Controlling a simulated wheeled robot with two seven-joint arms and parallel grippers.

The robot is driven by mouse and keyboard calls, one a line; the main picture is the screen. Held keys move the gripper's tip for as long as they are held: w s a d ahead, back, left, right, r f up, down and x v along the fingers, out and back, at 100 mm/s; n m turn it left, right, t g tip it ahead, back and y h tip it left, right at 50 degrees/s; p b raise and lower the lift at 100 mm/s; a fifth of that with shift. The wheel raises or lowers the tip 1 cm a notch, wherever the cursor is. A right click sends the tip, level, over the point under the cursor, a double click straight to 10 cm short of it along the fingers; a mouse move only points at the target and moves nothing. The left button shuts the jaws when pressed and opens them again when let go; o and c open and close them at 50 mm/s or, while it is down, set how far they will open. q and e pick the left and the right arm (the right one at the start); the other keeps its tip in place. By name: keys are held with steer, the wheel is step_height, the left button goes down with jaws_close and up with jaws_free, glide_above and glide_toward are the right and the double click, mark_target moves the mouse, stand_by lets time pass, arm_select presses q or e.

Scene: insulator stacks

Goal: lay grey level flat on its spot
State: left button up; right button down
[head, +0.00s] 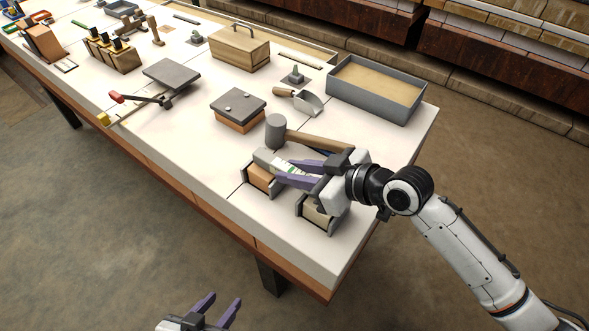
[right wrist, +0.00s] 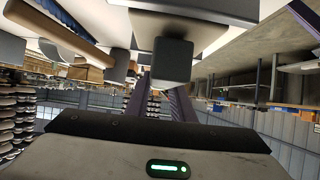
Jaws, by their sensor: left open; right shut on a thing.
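The grey level (head: 268,157) is a grey bar with a white and green label. My right gripper (head: 277,170) is shut on it, with the purple fingers along both sides, above the right front part of the table. Below and beside it are two grey brackets with tan blocks, one on the left (head: 261,178) and one on the right (head: 319,214). Whether the level touches them I cannot tell. In the right wrist view a dark grey block end (right wrist: 172,62) shows between the fingers. My left gripper (head: 222,298) is open and empty, off the table's front edge.
A mallet (head: 277,130) with a wooden handle lies just behind the level. A sand-filled grey tray (head: 375,90), a scoop (head: 307,102) and a brick with a grey top (head: 239,106) stand farther back. The white tabletop (head: 190,140) is clear left of the brackets.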

steer(key=shift+f, duration=0.3)
steer(key=c, duration=1.5)
jaws_free()
steer(key=shift+c, duration=0.2)
steer(key=shift+r, duration=0.15)
steer(key=shift+r, duration=0.3)
steer(key=v, duration=1)
steer(key=shift+s+d+r, duration=0.15)
steer(key=shift+d, duration=0.2)
steer(key=shift+s+d+r, duration=0.35)
steer(key=shift+d+r, duration=0.05)
